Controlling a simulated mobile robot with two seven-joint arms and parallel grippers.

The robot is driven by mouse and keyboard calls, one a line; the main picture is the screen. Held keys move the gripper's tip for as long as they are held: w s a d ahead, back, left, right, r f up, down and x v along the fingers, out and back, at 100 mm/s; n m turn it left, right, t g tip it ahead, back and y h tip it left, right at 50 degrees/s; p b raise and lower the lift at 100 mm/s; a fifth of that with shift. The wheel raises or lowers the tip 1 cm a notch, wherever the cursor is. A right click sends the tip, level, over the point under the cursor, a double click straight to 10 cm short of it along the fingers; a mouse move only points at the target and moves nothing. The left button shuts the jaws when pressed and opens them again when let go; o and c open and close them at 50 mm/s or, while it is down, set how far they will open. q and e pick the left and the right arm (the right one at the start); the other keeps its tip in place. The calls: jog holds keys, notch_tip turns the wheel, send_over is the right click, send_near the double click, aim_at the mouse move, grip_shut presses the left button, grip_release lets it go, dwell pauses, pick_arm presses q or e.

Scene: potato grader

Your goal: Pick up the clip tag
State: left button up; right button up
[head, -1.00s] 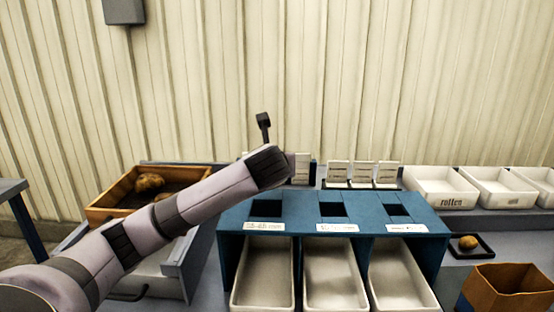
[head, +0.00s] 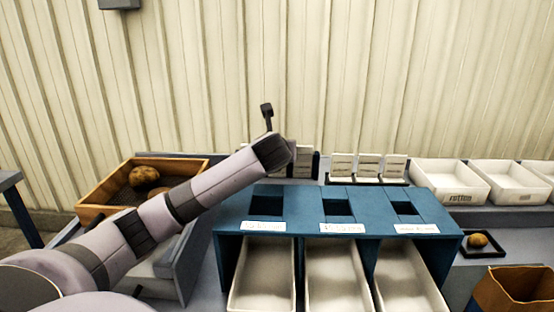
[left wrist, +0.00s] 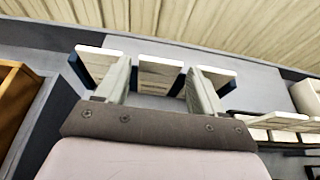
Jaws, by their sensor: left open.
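White tags stand upright in a dark holder behind the blue stand; some show just right of my left wrist in the head view (head: 302,160). In the left wrist view three white-topped tags stand in a row, and the middle tag (left wrist: 158,76) shows between the fingers of my left gripper (left wrist: 157,72). The gripper is open, with one finger on either side of that tag in the picture; I cannot tell whether it touches. In the head view the fingers are hidden behind my wrist. My right gripper is in neither view.
A blue stand (head: 290,207) with several openings has white bins (head: 262,285) under it. More white cards (head: 368,167) stand to the right. A wooden crate (head: 98,205) with potatoes is at left. White trays (head: 450,185), a dark dish holding a potato (head: 477,240) and a brown bag (head: 515,290) are at right.

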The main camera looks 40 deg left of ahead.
pick_arm(q)
jog(key=shift+x, duration=0.75)
jog(key=c, duration=0.8)
jog(key=shift+r, duration=0.15)
